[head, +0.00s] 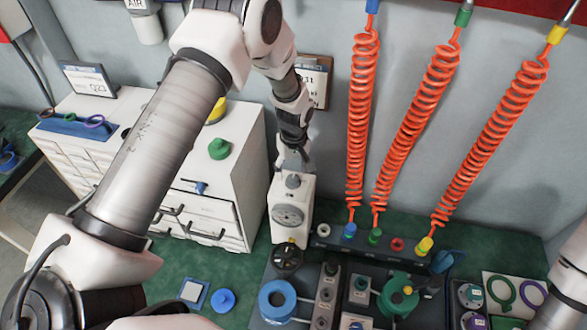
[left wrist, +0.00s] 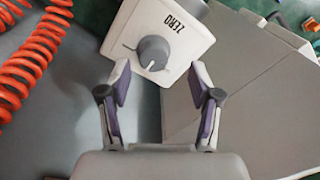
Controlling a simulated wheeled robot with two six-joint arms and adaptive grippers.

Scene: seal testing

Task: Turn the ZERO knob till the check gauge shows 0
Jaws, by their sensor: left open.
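The ZERO knob (left wrist: 153,52) is a dark grey round knob with a pointer mark on a white box (left wrist: 190,38) labelled ZERO. In the head view the white box stands upright at the bench's back, with the knob (head: 292,181) on top and the round check gauge (head: 288,215) on its front. The gauge reading is too small to tell. My left gripper (head: 293,162) is above the knob. In the left wrist view its open fingers (left wrist: 160,88) are apart, with the knob just beyond the tips and nothing between them. My right gripper does not show.
Coiled orange hoses (head: 362,110) hang to the right of the white box. A white drawer cabinet (head: 235,200) stands to its left.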

